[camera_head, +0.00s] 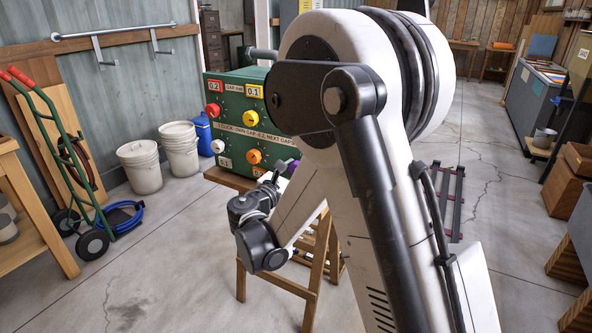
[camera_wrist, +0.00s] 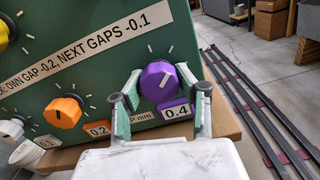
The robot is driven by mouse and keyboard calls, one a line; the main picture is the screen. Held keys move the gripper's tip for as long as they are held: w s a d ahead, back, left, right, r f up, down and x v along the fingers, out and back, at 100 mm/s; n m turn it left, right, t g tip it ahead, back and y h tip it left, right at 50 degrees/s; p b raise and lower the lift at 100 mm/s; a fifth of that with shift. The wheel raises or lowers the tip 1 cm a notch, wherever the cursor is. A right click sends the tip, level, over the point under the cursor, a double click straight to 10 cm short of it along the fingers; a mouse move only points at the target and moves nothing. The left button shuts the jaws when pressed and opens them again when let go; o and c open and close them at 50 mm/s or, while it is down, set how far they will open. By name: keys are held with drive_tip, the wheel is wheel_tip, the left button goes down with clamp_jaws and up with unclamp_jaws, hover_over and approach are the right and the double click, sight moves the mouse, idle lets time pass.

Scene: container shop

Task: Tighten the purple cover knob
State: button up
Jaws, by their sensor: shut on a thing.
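The purple knob (camera_wrist: 158,82) is on the front of a green box (camera_wrist: 75,75), with a white pointer line on its face and a plate reading 0.4 below it. My gripper (camera_wrist: 160,93) has one finger on each side of the knob and is shut on it. In the head view, my gripper (camera_head: 284,166) is at the lower right of the green box (camera_head: 236,112), and only a sliver of purple (camera_head: 294,166) shows behind it. An orange knob (camera_wrist: 62,111) with a 0.2 plate sits left of the purple one.
The box also carries a red knob (camera_head: 213,111), a yellow knob (camera_head: 252,120) and a white knob (camera_head: 217,146). It stands on a wooden trestle (camera_head: 232,180). White buckets (camera_head: 140,166) and a green hand truck (camera_head: 65,140) stand at left. Dark rails (camera_wrist: 255,105) lie on the floor at right.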

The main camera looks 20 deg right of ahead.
drive_tip(key=shift+m, duration=0.4)
drive_tip(key=m+b, duration=0.1)
drive_tip(key=m, duration=0.3)
drive_tip(key=m+b, duration=0.1)
drive_tip(key=m, duration=0.3)
drive_tip(key=m+b, duration=0.1)
drive_tip(key=m, duration=0.4)
drive_tip(key=shift+r+m+b, duration=0.1)
drive_tip(key=shift+m+b, duration=0.2)
drive_tip(key=shift+m, duration=1.6)
drive_tip(key=o, duration=1.2)
